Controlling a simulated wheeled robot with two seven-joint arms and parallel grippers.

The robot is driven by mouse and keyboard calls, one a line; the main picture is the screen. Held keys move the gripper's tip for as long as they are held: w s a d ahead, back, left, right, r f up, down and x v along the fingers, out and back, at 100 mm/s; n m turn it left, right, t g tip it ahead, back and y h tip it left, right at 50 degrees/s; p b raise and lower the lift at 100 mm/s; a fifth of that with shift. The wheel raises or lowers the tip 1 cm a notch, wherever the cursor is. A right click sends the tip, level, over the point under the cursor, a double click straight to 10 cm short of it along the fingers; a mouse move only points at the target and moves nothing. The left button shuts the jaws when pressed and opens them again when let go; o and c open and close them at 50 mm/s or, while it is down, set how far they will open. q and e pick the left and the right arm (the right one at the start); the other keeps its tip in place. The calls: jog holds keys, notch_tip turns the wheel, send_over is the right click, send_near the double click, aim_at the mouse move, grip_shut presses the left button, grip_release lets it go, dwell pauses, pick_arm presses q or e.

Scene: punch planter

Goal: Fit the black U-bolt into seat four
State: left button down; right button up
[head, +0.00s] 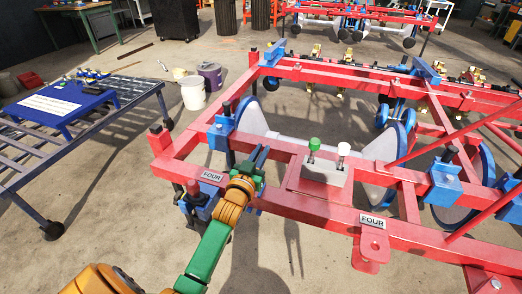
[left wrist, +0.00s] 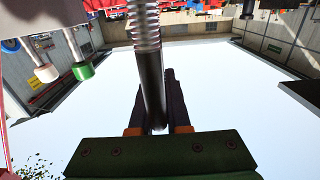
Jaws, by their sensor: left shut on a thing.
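My left gripper (head: 259,158) is over the near red beam, close to its left corner. In the left wrist view its dark fingers (left wrist: 157,112) are shut on a rod with a black shank and a silver threaded end, the U-bolt (left wrist: 150,70). Only one leg of the U-bolt shows clearly; in the head view I cannot make out its shape. One FOUR plate (head: 211,176) is on the beam left of the gripper. My right gripper is not in view.
The red planter frame (head: 320,207) fills the right side, with blue clamps and discs. A grey block with a green knob (head: 314,145) and a white knob (head: 344,149) stands right of the gripper. A slatted table (head: 150,85) with a blue stand is at left.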

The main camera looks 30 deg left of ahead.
pick_arm(q)
jog(key=shift+r, duration=0.1)
dwell(0.4)
jog(key=shift+p, duration=0.3)
dwell(0.5)
dwell(0.4)
jog(key=shift+p, duration=0.35)
jog(key=shift+f+b, duration=1.35)
jog(key=shift+f, duration=0.3)
jog(key=shift+f, duration=0.1)
